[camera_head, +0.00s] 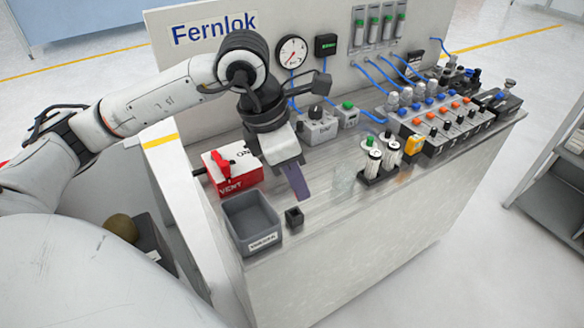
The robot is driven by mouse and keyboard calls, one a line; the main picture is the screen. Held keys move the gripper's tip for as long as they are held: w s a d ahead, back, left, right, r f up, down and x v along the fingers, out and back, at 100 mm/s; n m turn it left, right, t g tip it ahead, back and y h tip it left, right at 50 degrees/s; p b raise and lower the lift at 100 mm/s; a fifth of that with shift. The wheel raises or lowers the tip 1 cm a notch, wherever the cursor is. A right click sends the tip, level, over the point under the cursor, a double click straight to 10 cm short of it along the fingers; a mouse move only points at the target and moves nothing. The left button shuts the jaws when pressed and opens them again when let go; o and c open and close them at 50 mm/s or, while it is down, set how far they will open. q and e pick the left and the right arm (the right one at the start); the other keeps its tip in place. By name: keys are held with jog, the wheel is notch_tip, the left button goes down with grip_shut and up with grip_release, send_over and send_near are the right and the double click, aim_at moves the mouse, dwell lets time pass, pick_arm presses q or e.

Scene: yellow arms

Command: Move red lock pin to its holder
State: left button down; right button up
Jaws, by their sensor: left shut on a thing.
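My left gripper (299,186) points down over the front of the bench, just above and behind a small black square holder (294,217). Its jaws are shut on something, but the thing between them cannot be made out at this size. No red lock pin can be told apart clearly. A red handle (221,161) sits on the red and white valve box (233,176) marked VENT, left of the gripper and apart from it. My right gripper is not in view.
A grey bin (240,208) with a label stands left of the black holder. White cylinders (372,163) stand in a black rack to the right, before a long row of valves (440,125). A panel with a gauge (292,51) rises behind. The bench's front right is clear.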

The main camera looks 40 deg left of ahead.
pick_arm(q)
jog(key=f+n+b, duration=0.1)
jog(key=f, duration=0.1)
jog(key=a+f+n+b, duration=0.1)
jog(key=f+n+b, duration=0.1)
jog(key=shift+w+a+y, duration=0.15)
jog(key=shift+a+y, duration=0.05)
jog(key=shift+y, duration=0.2)
jog(key=shift+f+b, duration=0.5)
jog(key=shift+b, duration=0.05)
dwell(0.6)
jog(key=shift+f+b, duration=1.05)
jog(key=shift+b, duration=0.25)
jog(key=c, duration=1.6)
grip_release()
